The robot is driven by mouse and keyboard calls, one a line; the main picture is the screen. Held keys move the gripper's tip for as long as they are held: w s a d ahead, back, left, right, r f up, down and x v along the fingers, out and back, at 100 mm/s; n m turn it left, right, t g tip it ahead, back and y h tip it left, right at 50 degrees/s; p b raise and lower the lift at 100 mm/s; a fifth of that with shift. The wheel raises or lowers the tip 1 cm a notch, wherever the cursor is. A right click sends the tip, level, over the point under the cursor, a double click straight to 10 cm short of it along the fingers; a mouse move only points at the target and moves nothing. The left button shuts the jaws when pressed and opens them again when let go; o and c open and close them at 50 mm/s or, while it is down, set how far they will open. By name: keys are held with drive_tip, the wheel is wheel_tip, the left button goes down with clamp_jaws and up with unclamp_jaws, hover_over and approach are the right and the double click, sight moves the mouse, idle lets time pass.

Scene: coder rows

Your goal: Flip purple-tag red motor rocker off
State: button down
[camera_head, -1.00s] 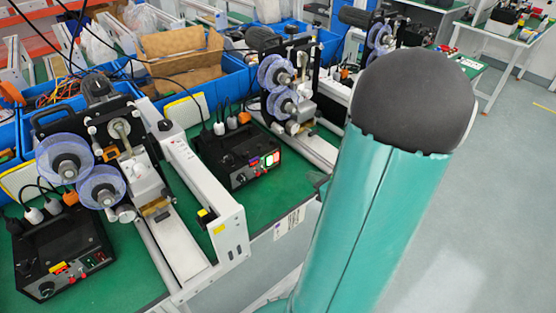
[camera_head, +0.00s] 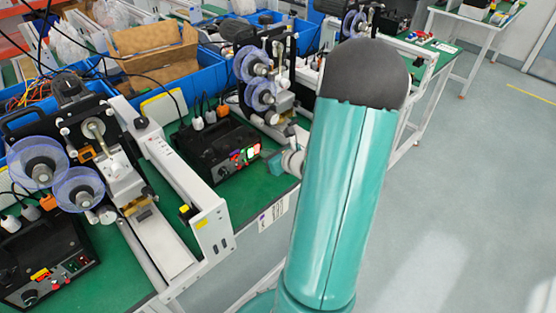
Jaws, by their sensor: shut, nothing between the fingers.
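A black control box (camera_head: 205,145) stands on the green bench top in the middle. Its front panel carries small red and green lit switches (camera_head: 250,153) at the right end; which one is the red motor rocker, and its position, is too small to tell. A white label with a small purple mark (camera_head: 263,217) is on the bench edge below this box. My gripper (camera_head: 269,156) shows small and partly, just right of the box's front panel, apparently shut and empty. My teal arm hides what lies behind it; contact with the panel cannot be told.
A second black control box (camera_head: 45,265) with red and yellow controls stands at the lower left. Coder machines with clear purple-blue reels (camera_head: 78,188) and a pale rail frame (camera_head: 205,225) flank the middle box. Blue bins (camera_head: 160,75) line the back. Floor at right is clear.

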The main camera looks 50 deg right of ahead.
drive_tip(key=shift+w+d+r, duration=0.1)
drive_tip(key=shift+w, duration=0.4)
drive_tip(key=shift+w+r+g, duration=0.2)
drive_tip(key=shift+w+g, duration=0.2)
drive_tip(key=shift+s+f, duration=0.1)
drive_tip(key=shift+f, duration=0.05)
drive_tip(key=shift+r, duration=0.85)
drive_tip(key=shift+s, duration=0.2)
